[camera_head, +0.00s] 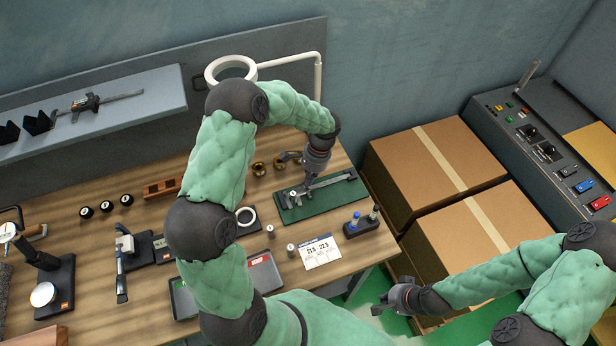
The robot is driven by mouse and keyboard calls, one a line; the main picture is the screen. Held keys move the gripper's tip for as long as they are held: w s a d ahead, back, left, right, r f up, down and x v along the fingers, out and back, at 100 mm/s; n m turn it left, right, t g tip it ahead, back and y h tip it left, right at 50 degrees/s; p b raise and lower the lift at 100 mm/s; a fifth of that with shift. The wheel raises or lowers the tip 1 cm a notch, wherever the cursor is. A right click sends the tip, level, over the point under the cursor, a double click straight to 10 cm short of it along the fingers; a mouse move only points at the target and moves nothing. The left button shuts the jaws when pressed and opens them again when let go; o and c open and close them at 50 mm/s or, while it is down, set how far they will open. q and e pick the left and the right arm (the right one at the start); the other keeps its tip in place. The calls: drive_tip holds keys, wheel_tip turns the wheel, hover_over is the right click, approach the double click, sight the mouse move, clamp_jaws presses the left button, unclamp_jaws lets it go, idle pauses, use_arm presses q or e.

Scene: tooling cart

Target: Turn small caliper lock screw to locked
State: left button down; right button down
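A small caliper (334,181) lies on a green mat (345,196) at the right part of the wooden bench. My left gripper (303,190) reaches down over the left part of this caliper, pointing downward. It hides the caliper's slider and lock screw. I cannot tell whether its fingers are touching or shut on anything. My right gripper (384,298) hangs off the bench's right front edge, low beside the cardboard boxes, with its fingers apart and nothing seen between them. A second caliper (95,104) rests on the grey shelf at the back left.
A ring lamp (230,69) stands behind my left arm. Brass parts (259,168) sit left of the mat. A card with numbers (320,252) and a dark holder (361,228) lie in front of it. Cardboard boxes (433,168) stand right of the bench.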

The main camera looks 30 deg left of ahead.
use_arm(q)
drive_tip(key=shift+s+d+m, duration=0.1)
drive_tip(key=shift+m, duration=0.3)
